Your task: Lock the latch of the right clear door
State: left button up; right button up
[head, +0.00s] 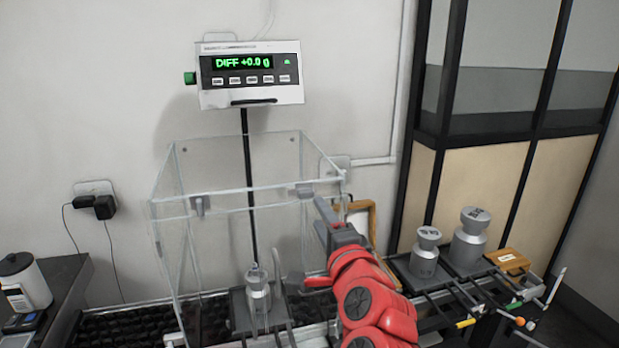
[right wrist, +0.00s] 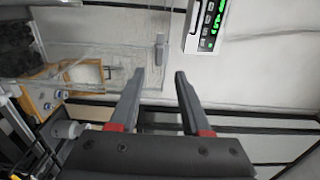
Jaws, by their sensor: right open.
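The clear-walled weighing box stands in the middle of the head view. A small grey latch (head: 302,190) sits at the top edge on its right side, by the right clear door (head: 285,225). A grey latch also shows in the right wrist view (right wrist: 160,50), just beyond the fingertips. I cannot tell whether it is locked. My right gripper (head: 327,208) is close to the right of the latch, with no contact visible. Its two fingers (right wrist: 160,74) are apart and empty in the right wrist view. My left gripper is not in view.
Another grey latch (head: 200,205) is at the box's left side. A metal weight (head: 258,290) stands inside the box. A display (head: 250,80) reads DIFF +0.0 g above.

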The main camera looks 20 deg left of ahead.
aim_at(307, 196)
jog(key=p+x, duration=0.1)
jog(key=x, duration=0.5)
jog(key=shift+w+a+p, duration=0.3)
jog(key=shift+p, duration=0.1)
jog(key=shift+w+a+f, duration=0.1)
jog(key=shift+w+a, duration=0.2)
jog(key=shift+w, duration=0.15)
grip_shut()
